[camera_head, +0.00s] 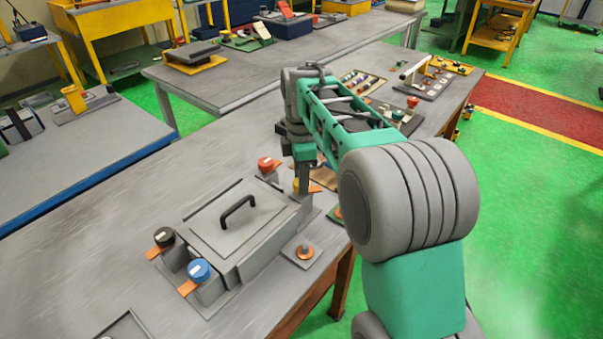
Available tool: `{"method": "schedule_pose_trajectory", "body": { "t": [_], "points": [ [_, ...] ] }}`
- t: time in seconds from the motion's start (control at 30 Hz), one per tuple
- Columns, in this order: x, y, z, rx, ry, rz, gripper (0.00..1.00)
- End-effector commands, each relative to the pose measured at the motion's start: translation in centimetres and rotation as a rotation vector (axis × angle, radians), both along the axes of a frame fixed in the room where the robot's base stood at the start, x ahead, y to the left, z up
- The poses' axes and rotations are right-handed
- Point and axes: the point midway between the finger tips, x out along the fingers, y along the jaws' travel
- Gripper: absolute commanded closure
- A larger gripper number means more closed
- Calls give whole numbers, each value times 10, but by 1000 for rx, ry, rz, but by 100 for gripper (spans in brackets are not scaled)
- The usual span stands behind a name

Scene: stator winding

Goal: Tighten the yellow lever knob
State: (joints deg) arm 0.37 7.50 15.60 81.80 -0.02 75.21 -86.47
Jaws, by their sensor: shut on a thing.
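The yellow lever knob (310,188) sits at the far right corner of a grey box (228,222) with a black handle. Only a little of its yellow-orange edge shows below my gripper. My gripper (303,182) points straight down onto the knob from above, its fingers shut on it. The fingers and wrist hide most of the knob and its lever, so the lever's angle is hard to tell.
A small plate with an orange piece (304,251) lies right of the box. The bench (75,270) is clear to the left.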

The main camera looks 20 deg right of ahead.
Motion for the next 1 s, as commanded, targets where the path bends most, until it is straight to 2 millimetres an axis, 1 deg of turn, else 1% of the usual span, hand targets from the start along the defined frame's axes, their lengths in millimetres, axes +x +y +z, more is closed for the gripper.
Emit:
{"method": "schedule_pose_trajectory", "body": {
  "t": [0.03, 1.0],
  "points": [
    [0, 0, 4, 0, -3, -44, 100],
    [2, 0, 6, 2, -9, -965, 100]
  ]
}}
